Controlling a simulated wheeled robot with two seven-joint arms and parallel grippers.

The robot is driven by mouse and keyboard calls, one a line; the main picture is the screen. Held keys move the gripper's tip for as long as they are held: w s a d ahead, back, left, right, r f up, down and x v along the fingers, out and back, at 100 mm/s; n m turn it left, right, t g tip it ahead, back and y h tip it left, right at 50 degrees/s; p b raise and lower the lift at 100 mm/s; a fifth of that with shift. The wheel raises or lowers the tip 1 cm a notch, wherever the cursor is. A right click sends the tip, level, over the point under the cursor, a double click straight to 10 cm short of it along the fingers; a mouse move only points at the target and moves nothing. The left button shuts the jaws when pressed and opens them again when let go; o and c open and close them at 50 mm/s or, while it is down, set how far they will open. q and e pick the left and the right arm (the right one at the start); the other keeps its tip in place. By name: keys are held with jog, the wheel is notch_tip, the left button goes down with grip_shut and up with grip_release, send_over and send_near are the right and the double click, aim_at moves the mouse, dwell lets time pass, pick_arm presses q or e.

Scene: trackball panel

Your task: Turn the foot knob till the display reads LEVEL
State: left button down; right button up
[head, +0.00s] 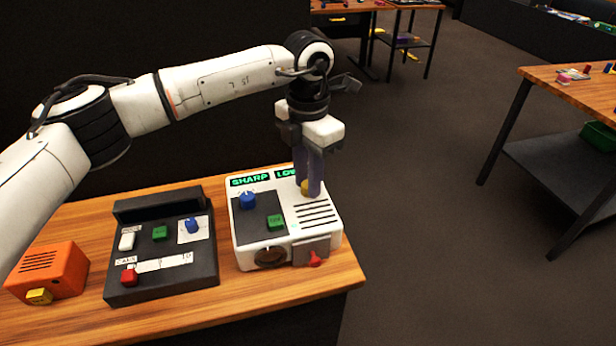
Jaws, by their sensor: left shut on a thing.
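A white panel box (333,232) stands at the right end of the wooden table. Its display strip (249,180) shows SHARP in green, and a second display (285,174) beside it reads LOW, partly hidden by my gripper. My left gripper (309,190) points down over the box's back right and is shut on a yellow knob (304,187), mostly hidden by the fingers. A blue knob (247,200) and a green button (275,222) sit on the box's dark plate. A red knob (315,259) and a dark round dial (270,257) are on its front. My right gripper is out of view.
A black console (163,284) with blue, green, white and red controls stands left of the white box. An orange box (62,271) with a yellow knob is further left. The wooden table's (310,302) right edge is close to the white box. Other tables stand beyond open floor.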

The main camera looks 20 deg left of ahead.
pick_arm(q)
jog(key=c, duration=1.5)
grip_release()
jog(key=shift+r, duration=0.1)
notch_tip(320, 180, up, 10)
jog(key=shift+r+b, duration=0.1)
jog(key=shift+b, duration=0.25)
jog(key=shift+s, duration=0.1)
